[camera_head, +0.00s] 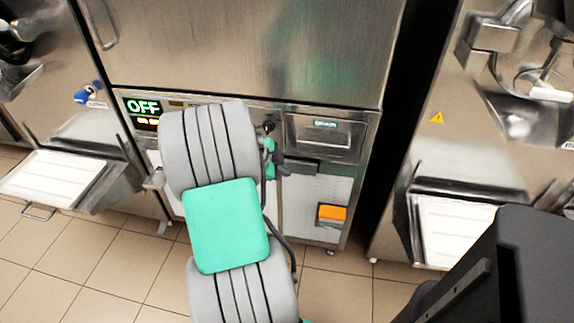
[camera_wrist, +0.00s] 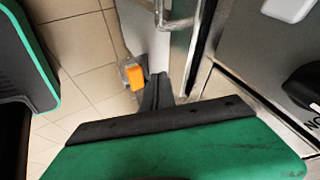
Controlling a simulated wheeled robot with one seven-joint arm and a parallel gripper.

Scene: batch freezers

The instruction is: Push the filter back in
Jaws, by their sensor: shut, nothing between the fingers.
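An orange block (camera_head: 331,213) shows low on the pale lower front of the middle steel freezer, near its right edge. It also shows in the wrist view (camera_wrist: 134,72), just left of the fingertips. No part is clearly marked as the filter, and I cannot tell whether this block belongs to it. My gripper (camera_head: 284,166) is shut and empty, in front of the freezer below its control strip, up and left of the block. In the wrist view its dark fingers (camera_wrist: 160,80) are together. My arm hides the left part of the lower front.
Above the block is a recessed steel drawer front (camera_head: 318,137). An OFF display (camera_head: 143,107) sits left of my arm. Side freezers carry white trays, left (camera_head: 52,177) and right (camera_head: 455,232). Tiled floor (camera_head: 335,290) lies open in front.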

